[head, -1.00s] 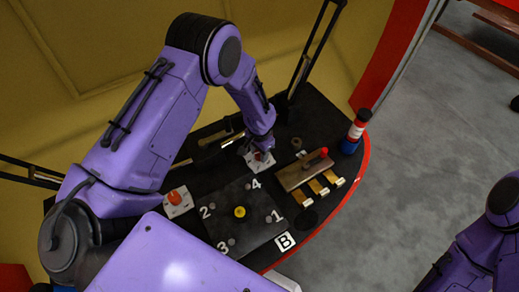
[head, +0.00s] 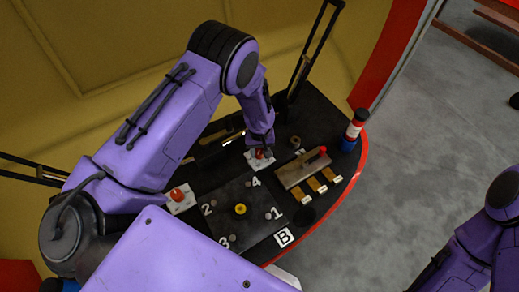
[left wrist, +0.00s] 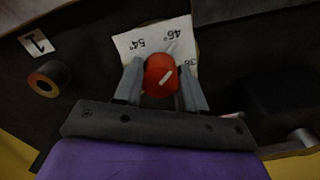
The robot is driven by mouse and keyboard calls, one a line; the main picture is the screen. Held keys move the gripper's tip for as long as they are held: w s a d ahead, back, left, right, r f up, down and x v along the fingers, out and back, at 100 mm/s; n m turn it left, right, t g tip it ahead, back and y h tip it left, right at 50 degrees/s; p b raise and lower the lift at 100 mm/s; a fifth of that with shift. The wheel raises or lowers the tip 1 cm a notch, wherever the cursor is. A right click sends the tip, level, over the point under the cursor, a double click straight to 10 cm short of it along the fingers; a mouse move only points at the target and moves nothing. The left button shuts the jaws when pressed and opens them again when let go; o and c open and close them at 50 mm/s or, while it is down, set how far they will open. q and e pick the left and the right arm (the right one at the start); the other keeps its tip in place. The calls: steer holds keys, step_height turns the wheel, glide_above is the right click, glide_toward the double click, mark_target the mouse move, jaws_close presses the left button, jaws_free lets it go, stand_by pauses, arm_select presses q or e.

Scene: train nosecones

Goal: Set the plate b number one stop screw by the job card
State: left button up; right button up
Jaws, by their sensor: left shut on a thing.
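My left gripper (head: 262,152) is at the far white dial card (head: 252,161). In the left wrist view its two fingers (left wrist: 160,92) are shut on a red knob (left wrist: 161,74). The knob has a white pointer mark, and the card (left wrist: 150,36) behind it shows 54°, 46° and a partly hidden 38. The dark plate B (head: 222,229) lies nearer, with a yellow centre (head: 240,209), numbers 1 to 4 and small grey screws; the number one screw (head: 268,216) is beside its numeral. No gripper touches the plate. My right gripper is out of view.
A second dial with an orange knob (head: 177,194) stands left of the plate. A ring (left wrist: 48,79) lies near a "1" label.

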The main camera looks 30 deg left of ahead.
mark_target(260, 150)
arm_select(q)
steer(key=shift+w+n, duration=0.1)
steer(key=shift+n, duration=1)
steer(key=o, duration=1.1)
steer(key=shift+c, duration=0.2)
step_height(260, 150, up, 11)
steer(key=shift+f+b, duration=0.2)
steer(key=shift+b, duration=0.2)
